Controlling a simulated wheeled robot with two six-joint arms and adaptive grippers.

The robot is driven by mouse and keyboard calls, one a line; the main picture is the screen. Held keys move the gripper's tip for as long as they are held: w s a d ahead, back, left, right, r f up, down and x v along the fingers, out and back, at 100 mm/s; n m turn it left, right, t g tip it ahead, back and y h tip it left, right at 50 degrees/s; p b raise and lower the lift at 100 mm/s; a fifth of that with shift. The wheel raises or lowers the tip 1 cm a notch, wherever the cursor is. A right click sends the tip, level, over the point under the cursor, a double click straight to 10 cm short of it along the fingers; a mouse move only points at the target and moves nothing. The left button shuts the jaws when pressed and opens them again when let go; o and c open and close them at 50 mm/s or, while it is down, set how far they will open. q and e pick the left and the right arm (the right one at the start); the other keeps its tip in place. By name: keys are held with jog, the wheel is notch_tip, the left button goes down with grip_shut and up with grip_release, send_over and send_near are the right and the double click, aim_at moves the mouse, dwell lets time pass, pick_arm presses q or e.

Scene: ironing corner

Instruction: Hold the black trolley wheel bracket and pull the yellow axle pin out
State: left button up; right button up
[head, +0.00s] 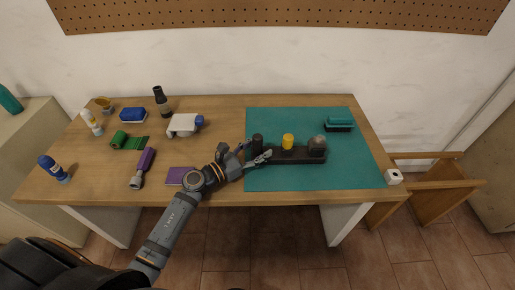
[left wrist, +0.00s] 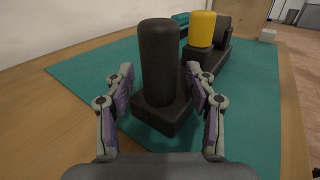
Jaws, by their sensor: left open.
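The black trolley wheel bracket (head: 294,158) lies on the teal mat, with a black upright post (head: 257,142) at its left end and a grey rounded part (head: 317,145) at its right end. The yellow axle pin (head: 288,141) stands upright in its middle. In the left wrist view the post (left wrist: 159,62) is nearest and the yellow pin (left wrist: 201,29) is behind it. My left gripper (head: 256,154) is open at the bracket's left end, its fingers (left wrist: 160,92) on either side of the post with gaps visible. My right gripper is not in view.

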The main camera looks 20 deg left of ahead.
pick_arm(q)
jog(key=shift+c, duration=0.4)
jog(key=shift+c, duration=1.4)
jog(key=shift+c, duration=0.4)
grip_shut()
jog(key=shift+o, duration=2)
grip_release()
